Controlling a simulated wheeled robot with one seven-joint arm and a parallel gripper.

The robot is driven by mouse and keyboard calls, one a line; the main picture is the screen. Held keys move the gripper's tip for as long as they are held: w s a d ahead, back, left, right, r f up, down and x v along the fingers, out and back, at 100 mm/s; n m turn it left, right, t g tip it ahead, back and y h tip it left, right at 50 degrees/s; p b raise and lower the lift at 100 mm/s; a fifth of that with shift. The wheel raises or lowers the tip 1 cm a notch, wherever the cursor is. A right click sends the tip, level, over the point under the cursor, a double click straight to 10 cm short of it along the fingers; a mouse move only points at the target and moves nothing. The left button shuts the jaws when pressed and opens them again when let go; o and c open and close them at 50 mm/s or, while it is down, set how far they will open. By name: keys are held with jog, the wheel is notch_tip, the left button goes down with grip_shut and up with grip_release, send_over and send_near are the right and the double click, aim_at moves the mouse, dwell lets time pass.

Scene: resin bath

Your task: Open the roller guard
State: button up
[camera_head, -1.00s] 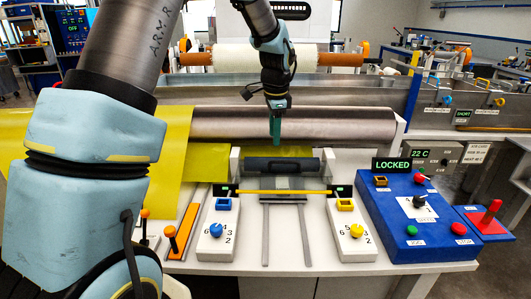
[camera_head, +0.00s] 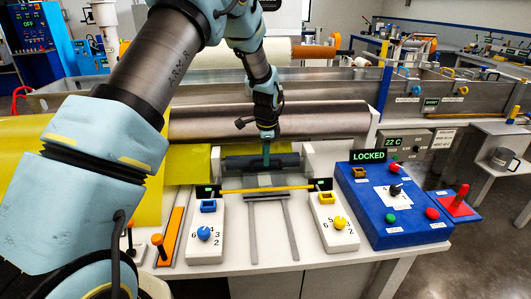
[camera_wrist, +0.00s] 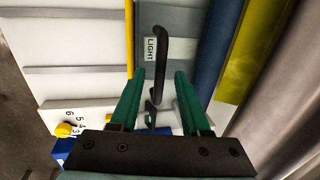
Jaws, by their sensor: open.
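The roller guard shows as a grey panel (camera_head: 265,180) in front of the large metal roller (camera_head: 300,122), with a dark bar along its upper side. In the wrist view a black bar handle (camera_wrist: 161,40) stands on the grey panel (camera_wrist: 184,20) beside a label reading LIGHT. My gripper (camera_head: 266,163) points down at the dark bar, which it partly covers. In the wrist view its green fingers (camera_wrist: 160,74) are apart, and the near end of the handle lies between them. I cannot tell whether either finger touches it.
A yellow bar (camera_head: 265,189) crosses in front of the guard. White boxes with a blue knob (camera_head: 204,233) and a yellow knob (camera_head: 340,223) flank two rails. The blue control box (camera_head: 385,220) at right carries a LOCKED display (camera_head: 368,155). Yellow film (camera_head: 140,140) lies at left.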

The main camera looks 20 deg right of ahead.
jog(key=shift+f, duration=0.2)
jog(key=shift+c, duration=0.3)
grip_shut()
dwell(1.1)
